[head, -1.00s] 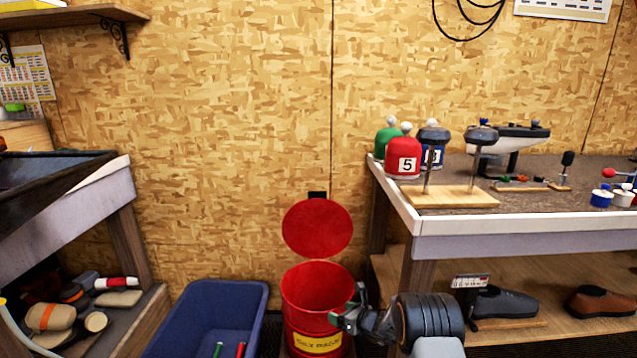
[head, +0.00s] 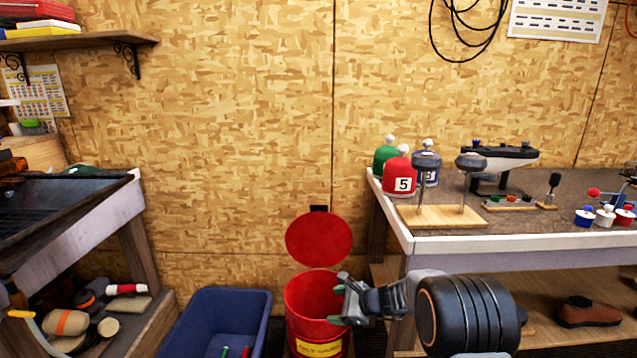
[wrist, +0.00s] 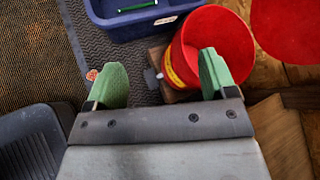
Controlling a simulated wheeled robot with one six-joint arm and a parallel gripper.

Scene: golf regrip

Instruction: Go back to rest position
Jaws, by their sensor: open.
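My gripper (head: 341,301) is in front of the right side of the red waste can (head: 316,310), whose round red lid (head: 319,239) stands open behind it. In the wrist view my gripper (wrist: 160,82) has its two green-padded fingers wide apart with nothing between them but the dark mat and floor. The red can (wrist: 216,45) shows there beyond the right finger, which overlaps its near edge. Whether they touch cannot be told. The inside of the can appears empty in the wrist view, as far as it shows.
A blue bin (head: 217,318) with green and red sticks stands left of the can. A workbench (head: 520,238) on the right bears numbered head covers (head: 401,177) and a wooden stand (head: 440,216). A left bench (head: 100,215) has shoes and brushes below. The wall between is bare.

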